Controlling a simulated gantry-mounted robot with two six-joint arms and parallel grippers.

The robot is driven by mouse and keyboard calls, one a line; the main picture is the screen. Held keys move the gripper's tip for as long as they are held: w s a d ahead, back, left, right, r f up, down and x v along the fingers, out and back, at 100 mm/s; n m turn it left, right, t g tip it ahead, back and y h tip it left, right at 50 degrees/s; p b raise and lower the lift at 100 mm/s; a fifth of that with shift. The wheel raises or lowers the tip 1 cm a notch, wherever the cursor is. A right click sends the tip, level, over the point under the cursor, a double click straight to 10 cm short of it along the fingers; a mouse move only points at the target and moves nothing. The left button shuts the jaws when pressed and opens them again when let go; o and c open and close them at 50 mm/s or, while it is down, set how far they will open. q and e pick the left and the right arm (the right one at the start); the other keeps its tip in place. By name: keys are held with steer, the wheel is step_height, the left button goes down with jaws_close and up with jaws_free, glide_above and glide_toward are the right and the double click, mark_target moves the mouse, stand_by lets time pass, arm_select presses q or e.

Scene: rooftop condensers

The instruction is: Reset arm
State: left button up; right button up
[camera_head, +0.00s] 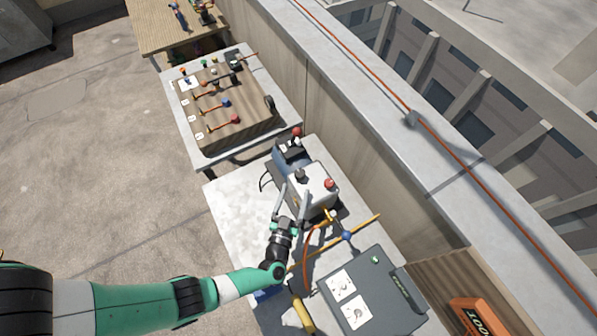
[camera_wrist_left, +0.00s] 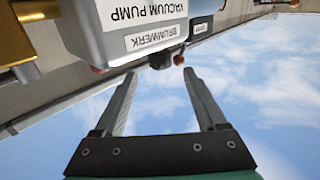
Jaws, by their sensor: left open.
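My left gripper (camera_head: 295,191) is open beside the grey-white vacuum pump (camera_head: 322,186), on its left side in the head view. Whether a finger touches the pump I cannot tell. My left arm, green and white, reaches in from the lower left. My right gripper is not in view.
The pump stands on a pale table (camera_head: 232,205). Near it are a yellow-handled tool (camera_head: 362,226), an orange hose (camera_head: 306,246) and a dark grey case (camera_head: 372,290). A wooden board with valves (camera_head: 237,127) lies beyond. A parapet (camera_head: 400,150) borders the right. Open floor lies left.

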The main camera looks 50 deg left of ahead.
arm_select(q)
steer(key=shift+s+d, duration=0.35)
steer(key=shift+s, duration=0.15)
